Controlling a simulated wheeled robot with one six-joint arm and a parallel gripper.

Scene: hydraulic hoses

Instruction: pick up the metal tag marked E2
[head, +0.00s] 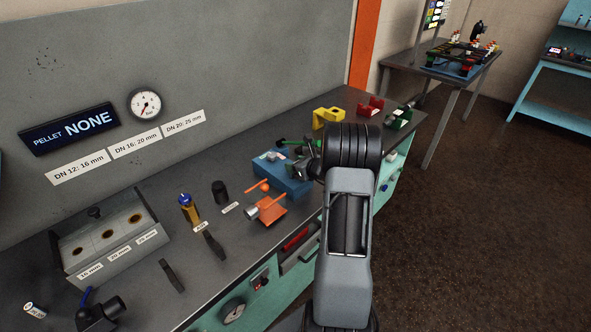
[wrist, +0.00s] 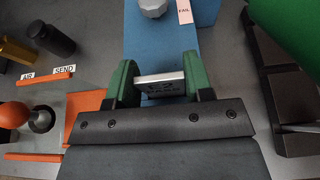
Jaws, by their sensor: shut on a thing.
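My gripper (wrist: 158,80) shows in the wrist view with two green fingers. They are shut on a small silver metal tag (wrist: 160,85), held by its two ends. The dark marking on the tag's face seems to read E2, with a smaller line under it too blurred to read. The tag is over a blue block (wrist: 214,60) on the bench; I cannot tell how far above it. In the head view my arm hides most of the gripper, and the tag cannot be made out there.
A grey knob-like piece (wrist: 153,7) and a FAIL label (wrist: 184,11) are on the blue block. An orange stand with a ball (head: 265,187) is beside it. A black cylinder (head: 219,192) and a yellow-and-blue cylinder (head: 188,208) stand farther left. A yellow bracket (head: 327,117) is behind.

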